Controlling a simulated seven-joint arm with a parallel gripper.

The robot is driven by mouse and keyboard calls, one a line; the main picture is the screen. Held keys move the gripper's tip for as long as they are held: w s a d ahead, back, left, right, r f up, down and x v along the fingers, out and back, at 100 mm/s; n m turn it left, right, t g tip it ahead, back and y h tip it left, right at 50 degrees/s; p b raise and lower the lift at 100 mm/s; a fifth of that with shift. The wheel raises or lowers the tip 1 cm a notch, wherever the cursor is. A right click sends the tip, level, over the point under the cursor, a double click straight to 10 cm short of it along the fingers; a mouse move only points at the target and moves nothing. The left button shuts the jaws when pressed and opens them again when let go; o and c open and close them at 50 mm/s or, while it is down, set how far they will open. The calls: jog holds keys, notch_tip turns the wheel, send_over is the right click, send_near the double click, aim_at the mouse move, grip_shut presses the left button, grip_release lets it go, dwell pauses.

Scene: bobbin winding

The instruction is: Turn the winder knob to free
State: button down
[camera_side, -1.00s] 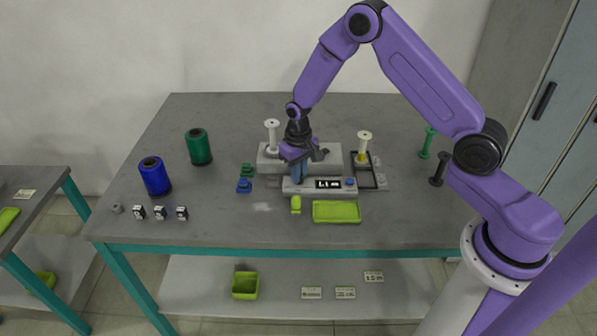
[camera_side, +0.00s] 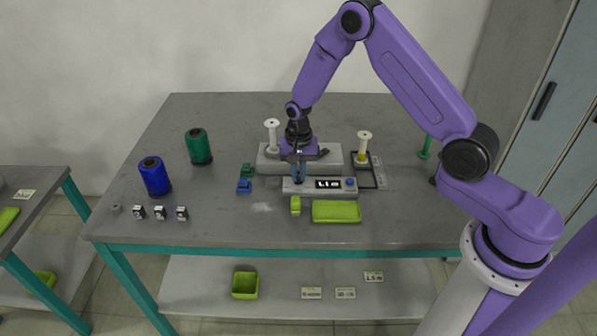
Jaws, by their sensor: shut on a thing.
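The winder (camera_side: 270,162) is a grey block with a lower front panel (camera_side: 338,192) on the table's middle. The panel carries a small dark display (camera_side: 328,184) with white characters, too small to read surely, and a blue button (camera_side: 350,183) at its right. My gripper (camera_side: 299,179) points down at the left part of the panel. Its fingers are shut on the winder knob, which they hide, so I cannot tell the knob's setting. A white bobbin (camera_side: 272,136) stands upright on the winder just left of my gripper.
Another white bobbin (camera_side: 364,146) stands in a dark-framed holder at right. A green tray (camera_side: 336,212) lies in front. Blue (camera_side: 155,176) and green (camera_side: 199,147) spools stand at left, with small blue and green pieces (camera_side: 245,178) nearer the winder.

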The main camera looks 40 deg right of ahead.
aim_at(299, 174)
jog(key=shift+m, duration=0.3)
jog(key=c, duration=1.2)
grip_release()
jog(key=shift+o, duration=0.2)
notch_tip(299, 174, up, 18)
jog(key=shift+f, duration=0.25)
